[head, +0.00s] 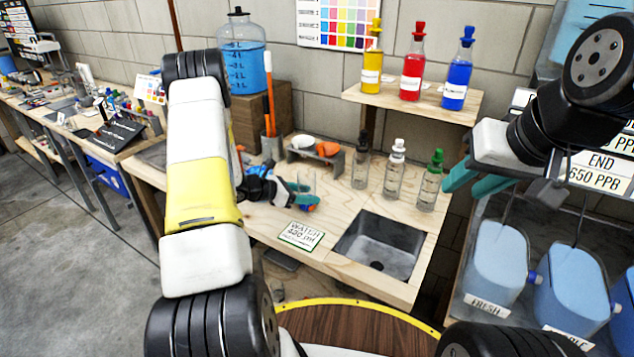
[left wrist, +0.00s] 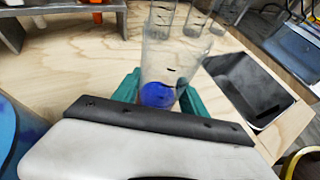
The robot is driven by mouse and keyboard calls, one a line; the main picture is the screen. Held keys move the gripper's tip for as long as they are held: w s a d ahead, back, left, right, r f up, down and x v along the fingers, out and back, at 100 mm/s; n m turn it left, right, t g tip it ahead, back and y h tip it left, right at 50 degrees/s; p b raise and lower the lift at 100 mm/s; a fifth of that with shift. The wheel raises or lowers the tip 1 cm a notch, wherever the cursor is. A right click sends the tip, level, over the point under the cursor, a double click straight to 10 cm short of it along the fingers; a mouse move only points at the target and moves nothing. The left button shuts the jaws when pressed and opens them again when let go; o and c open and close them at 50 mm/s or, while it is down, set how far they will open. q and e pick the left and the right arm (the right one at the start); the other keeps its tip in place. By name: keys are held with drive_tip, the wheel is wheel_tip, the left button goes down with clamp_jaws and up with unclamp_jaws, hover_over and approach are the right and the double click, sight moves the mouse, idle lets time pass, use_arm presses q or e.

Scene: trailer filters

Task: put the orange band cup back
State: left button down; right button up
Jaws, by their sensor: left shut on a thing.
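My left gripper (head: 293,196) is over the wooden bench and shut on a clear cup-like vessel. In the left wrist view the vessel (left wrist: 165,62) stands between the teal fingers, with a blue patch low on it. No orange band can be made out on it there; a small orange-red spot shows by the fingers in the head view. My right gripper (head: 462,192) is open and empty, right of the green-capped bottle.
Bottles with black (head: 360,170), white (head: 395,172) and green caps (head: 430,183) stand right of the rack. A sink (head: 380,243) is at the front right, with a sign card (head: 301,236) to its left. A shelf (head: 410,100) holds yellow, red and blue bottles.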

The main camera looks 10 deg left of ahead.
use_arm(q)
drive_tip(key=c, duration=0.6)
unclamp_jaws()
